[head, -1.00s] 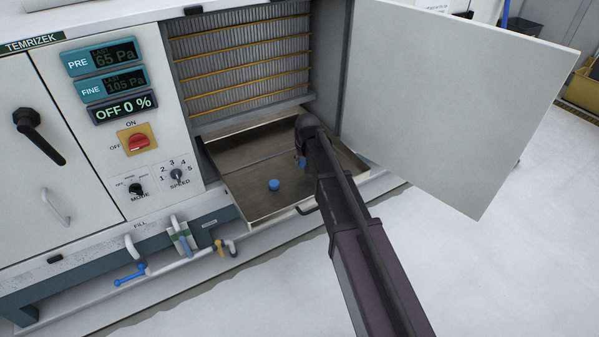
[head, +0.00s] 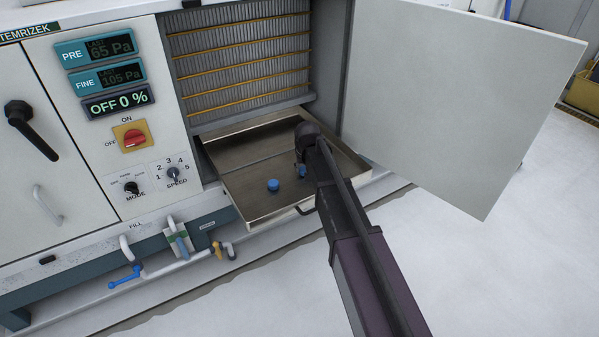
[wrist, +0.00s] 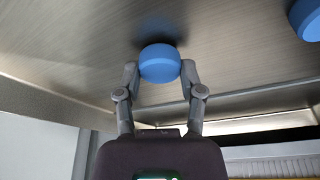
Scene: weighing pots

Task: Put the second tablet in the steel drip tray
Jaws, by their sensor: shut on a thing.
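The steel drip tray (head: 235,182) is pulled out below the finned coils of the open cabinet. One blue tablet (head: 273,185) lies on its floor, left of my gripper; part of it shows at the top right of the wrist view (wrist: 308,18). My gripper (wrist: 160,72) is shut on the second tablet (wrist: 160,63), with one finger on each side of it. In the head view the held tablet (head: 302,172) is partly hidden by my arm. It is over or on the tray floor, close to it; I cannot tell whether it touches.
The open white door (head: 455,100) stands right of the tray. The tray has raised walls and a front handle (head: 303,209). A control panel with a red switch (head: 133,137) is to the left. Pipes and valves (head: 175,240) run below. The tray's left and back floor is free.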

